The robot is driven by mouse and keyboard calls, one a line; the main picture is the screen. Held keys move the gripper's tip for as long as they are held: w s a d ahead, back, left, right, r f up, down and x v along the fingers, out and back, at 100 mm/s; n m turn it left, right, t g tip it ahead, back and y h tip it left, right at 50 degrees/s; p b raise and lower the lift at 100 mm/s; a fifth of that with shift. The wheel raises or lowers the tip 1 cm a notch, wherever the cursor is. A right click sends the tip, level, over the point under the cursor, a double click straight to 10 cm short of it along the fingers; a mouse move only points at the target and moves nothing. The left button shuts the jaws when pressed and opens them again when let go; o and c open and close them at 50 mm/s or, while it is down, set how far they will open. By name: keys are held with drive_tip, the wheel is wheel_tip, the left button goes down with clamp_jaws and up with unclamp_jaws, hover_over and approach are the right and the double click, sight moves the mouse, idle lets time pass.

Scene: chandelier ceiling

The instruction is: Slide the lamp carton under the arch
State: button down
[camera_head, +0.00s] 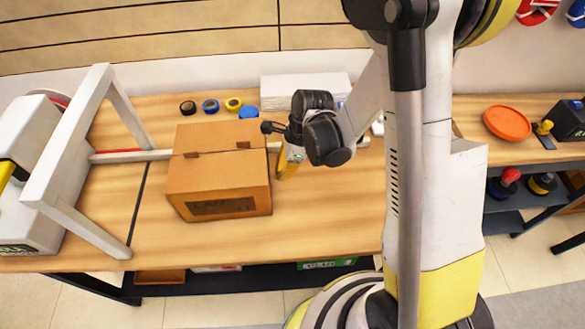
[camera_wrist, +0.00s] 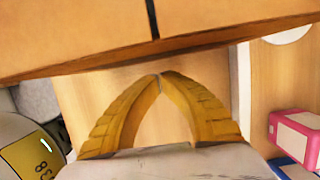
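The lamp carton (camera_head: 218,180) is a closed brown cardboard box with dark printing on its front. It stands upright on the wooden table, to the right of the arch. The arch (camera_head: 68,135) is a white angular frame at the left, and the carton is outside it. My gripper (camera_head: 281,176) points down at the carton's right side. In the wrist view its yellow fingers (camera_wrist: 160,76) meet at the tips with nothing between them. The carton (camera_wrist: 90,32) fills the top of that view, close to the fingertips; I cannot tell whether they touch.
A white machine (camera_head: 35,200) stands beyond the arch. A pale strip (camera_head: 130,155) runs along the table behind the carton. Several tape rolls (camera_head: 210,106) and a white stack (camera_head: 300,88) sit at the back. The table (camera_head: 155,215) between arch and carton is clear.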

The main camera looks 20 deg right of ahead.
drive_tip(key=shift+w+a, duration=0.15)
drive_tip(key=shift+a, duration=0.6)
drive_tip(key=w+a, duration=0.1)
drive_tip(key=a, duration=0.8)
drive_tip(key=w+a+b, duration=0.1)
drive_tip(key=w+a, duration=0.1)
drive_tip(key=a, duration=0.7)
drive_tip(key=w+a+b, duration=0.1)
drive_tip(key=a, duration=0.8)
drive_tip(key=shift+w+a, duration=0.15)
drive_tip(key=shift+w, duration=0.2)
